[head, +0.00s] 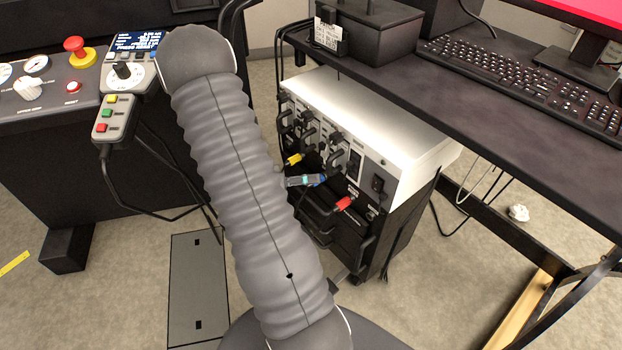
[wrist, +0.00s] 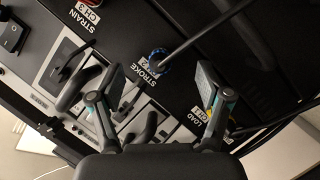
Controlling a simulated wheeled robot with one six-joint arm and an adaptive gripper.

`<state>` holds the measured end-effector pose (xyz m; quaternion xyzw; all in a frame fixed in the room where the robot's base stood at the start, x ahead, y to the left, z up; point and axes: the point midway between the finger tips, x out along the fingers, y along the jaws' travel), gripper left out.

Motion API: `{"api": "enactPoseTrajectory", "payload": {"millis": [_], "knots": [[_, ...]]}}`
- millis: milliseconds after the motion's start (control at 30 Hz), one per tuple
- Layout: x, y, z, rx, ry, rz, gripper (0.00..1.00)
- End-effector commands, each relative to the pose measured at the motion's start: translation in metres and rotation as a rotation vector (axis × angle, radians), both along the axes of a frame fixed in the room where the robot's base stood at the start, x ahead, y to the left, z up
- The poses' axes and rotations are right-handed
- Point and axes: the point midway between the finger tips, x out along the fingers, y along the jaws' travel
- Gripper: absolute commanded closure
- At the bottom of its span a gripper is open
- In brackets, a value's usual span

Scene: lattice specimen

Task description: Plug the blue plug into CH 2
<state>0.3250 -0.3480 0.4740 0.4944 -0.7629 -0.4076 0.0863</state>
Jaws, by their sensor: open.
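The blue plug (wrist: 159,61) shows as a blue ring with a dark cable at the STROKE CH 2 label (wrist: 150,68) in the wrist view. It appears to sit at the CH 2 socket, which it hides; I cannot tell how deep it is. My gripper (wrist: 161,78) is open, with one finger on each side of the plug and a gap to both. Nothing is between the fingers in contact with them. In the head view my gripper (head: 303,181) is at the cabinet front, with a bit of the blue plug (head: 321,178) just beyond it.
A yellow plug (head: 294,159) is left of my gripper and a red plug (head: 343,203) right of it. Black handles (wrist: 145,132) stick out of the white-topped cabinet (head: 385,125). The desk (head: 480,95) overhangs it. Cables hang nearby.

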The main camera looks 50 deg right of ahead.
Motion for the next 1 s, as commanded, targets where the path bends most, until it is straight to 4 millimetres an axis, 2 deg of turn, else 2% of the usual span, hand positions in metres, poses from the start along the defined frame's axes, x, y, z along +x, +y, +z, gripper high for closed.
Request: {"api": "enactPoseTrajectory", "payload": {"millis": [433, 1000], "knots": [[0.014, 0.022, 0.007, 0.0, -0.002, 0.002, 0.23], [0.019, 0.031, 0.01, 0.0, -0.001, 0.003, 0.23]]}}
